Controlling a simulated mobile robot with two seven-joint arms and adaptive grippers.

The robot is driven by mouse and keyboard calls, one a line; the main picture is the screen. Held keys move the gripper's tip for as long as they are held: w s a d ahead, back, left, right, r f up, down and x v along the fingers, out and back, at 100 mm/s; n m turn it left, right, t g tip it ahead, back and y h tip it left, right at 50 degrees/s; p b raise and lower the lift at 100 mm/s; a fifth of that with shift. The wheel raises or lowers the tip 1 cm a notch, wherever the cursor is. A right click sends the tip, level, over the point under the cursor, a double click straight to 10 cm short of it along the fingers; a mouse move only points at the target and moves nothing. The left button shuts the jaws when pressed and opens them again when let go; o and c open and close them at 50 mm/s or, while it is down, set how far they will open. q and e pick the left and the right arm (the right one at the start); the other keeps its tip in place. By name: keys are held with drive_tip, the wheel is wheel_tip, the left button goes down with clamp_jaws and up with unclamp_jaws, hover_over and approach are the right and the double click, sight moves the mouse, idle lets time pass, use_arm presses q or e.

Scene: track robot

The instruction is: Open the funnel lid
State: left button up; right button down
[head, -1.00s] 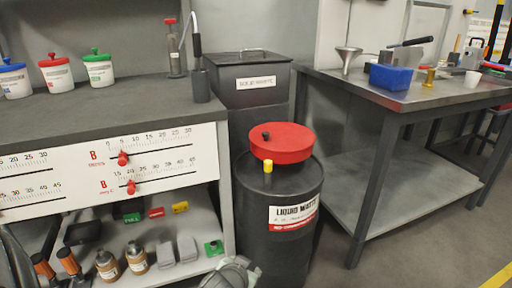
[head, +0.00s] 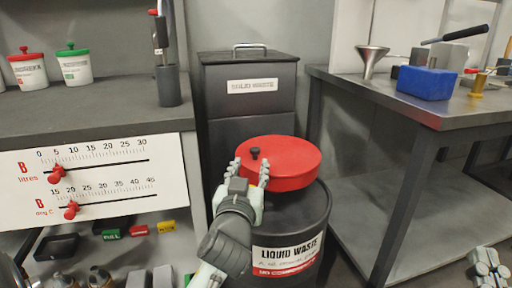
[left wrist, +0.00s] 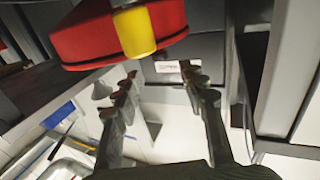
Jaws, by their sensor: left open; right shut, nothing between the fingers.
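The funnel lid is a round red disc (head: 292,162) with a small black knob (head: 254,153) near its left edge. It lies flat and closed on top of the black liquid waste drum (head: 318,222). My left gripper (head: 250,168) is open at the lid's near left edge, its fingers pointing away from me. In the left wrist view the red lid (left wrist: 85,40) and a yellow piece (left wrist: 134,30) show beyond the fingertips, with nothing between the fingers. In the head view my left gripper hides the yellow piece. My right gripper (head: 484,258) is shut and empty at lower right.
A black solid waste bin (head: 250,110) stands behind the drum. A metal table (head: 400,102) with a steel funnel (head: 372,60) and a blue box (head: 426,83) is at right.

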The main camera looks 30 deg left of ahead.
sight(254, 152)
use_arm(q)
drive_tip(key=x, duration=0.7)
drive_tip(key=shift+w, duration=0.25)
drive_tip(key=shift+c, duration=0.6)
clamp_jaws()
